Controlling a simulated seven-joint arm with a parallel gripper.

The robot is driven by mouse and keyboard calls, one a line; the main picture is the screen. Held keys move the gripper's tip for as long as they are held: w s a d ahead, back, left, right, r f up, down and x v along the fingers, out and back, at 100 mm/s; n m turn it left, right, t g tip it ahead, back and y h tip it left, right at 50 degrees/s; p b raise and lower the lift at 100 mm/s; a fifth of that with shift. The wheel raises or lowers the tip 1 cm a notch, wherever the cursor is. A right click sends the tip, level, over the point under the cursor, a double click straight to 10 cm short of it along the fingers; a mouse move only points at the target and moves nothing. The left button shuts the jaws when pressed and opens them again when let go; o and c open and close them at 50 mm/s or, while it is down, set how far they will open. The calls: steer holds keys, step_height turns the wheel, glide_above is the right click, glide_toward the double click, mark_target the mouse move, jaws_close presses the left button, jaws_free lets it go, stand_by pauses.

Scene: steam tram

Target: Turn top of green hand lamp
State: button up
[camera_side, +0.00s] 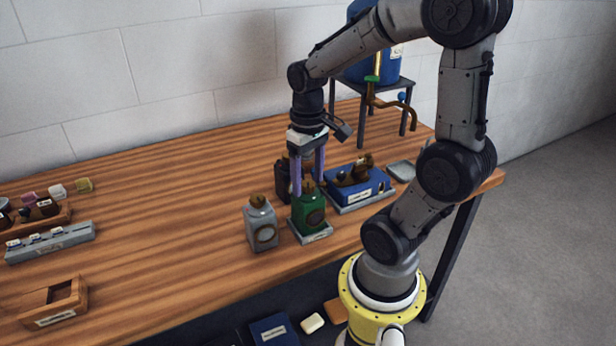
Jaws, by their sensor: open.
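The green hand lamp (308,214) stands upright on a small pale base plate near the front edge of the wooden table. It has a round lens on its front and a brown top (307,188). My gripper (308,188) points straight down over the lamp, its two purple fingers apart, one on each side of the top. I cannot tell whether the fingers touch it. A grey hand lamp (261,224) stands just to the left, and a dark hand lamp (284,180) stands behind, partly hidden by my gripper.
A blue box (357,188) with brown parts sits close on the right. A blue tank on a dark stand (375,84) with a brass tap is at the back right. A grey rack (50,242) and a wooden box (54,303) lie at left. The table's middle left is clear.

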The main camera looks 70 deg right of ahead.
jaws_close()
steer(key=shift+n, duration=3)
jaws_free()
